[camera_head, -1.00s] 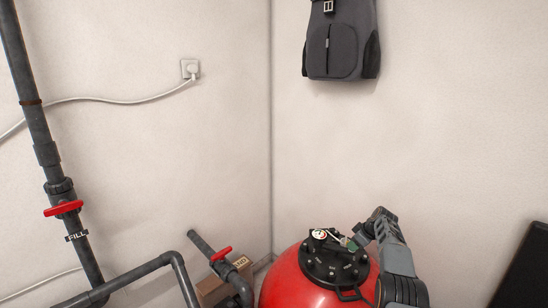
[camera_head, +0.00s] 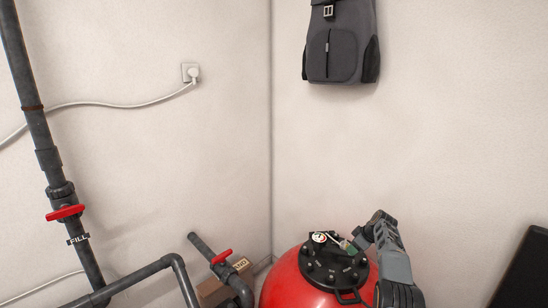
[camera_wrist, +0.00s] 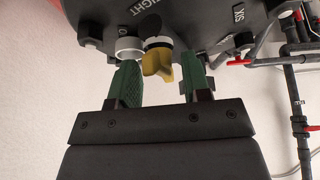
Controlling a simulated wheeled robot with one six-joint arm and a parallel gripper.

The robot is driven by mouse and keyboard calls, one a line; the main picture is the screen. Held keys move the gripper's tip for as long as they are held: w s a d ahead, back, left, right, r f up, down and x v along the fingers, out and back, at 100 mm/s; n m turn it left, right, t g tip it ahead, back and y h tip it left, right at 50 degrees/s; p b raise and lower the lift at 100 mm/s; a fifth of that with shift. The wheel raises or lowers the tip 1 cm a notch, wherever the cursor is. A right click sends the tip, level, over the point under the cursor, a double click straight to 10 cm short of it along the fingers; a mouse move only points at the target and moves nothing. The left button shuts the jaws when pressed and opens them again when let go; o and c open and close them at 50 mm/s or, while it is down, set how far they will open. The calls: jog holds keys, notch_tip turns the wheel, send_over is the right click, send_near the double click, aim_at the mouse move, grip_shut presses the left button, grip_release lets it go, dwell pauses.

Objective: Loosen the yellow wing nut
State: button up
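The yellow wing nut (camera_wrist: 158,62) shows in the wrist view, on the black lid (camera_wrist: 205,22) of the red filter tank. My gripper (camera_wrist: 157,75) is open, with its two green fingers on either side of the wing nut. There is a gap between the nut and the right finger; the left finger is closer to it, and I cannot tell whether they touch. In the head view my gripper (camera_head: 350,245) is at the right part of the lid (camera_head: 331,265) of the red tank (camera_head: 290,287), where the wing nut is too small to make out.
A pressure gauge (camera_head: 319,237) stands on the lid. A white ring-shaped fitting (camera_wrist: 127,46) sits just left of the wing nut. Dark pipes with red valve handles (camera_head: 66,212) run at the left. A backpack (camera_head: 341,42) hangs on the wall above.

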jog(key=shift+r, duration=0.1)
notch_tip(320, 180, up, 6)
jog(key=p, duration=0.4)
jog(key=shift+p, duration=0.35)
jog(key=b+v, duration=0.1)
jog(key=v, duration=1.2)
jog(key=shift+r, duration=0.25)
jog(key=shift+s+d, duration=0.1)
jog(key=shift+s, duration=0.05)
jog(key=shift+c, duration=0.3)
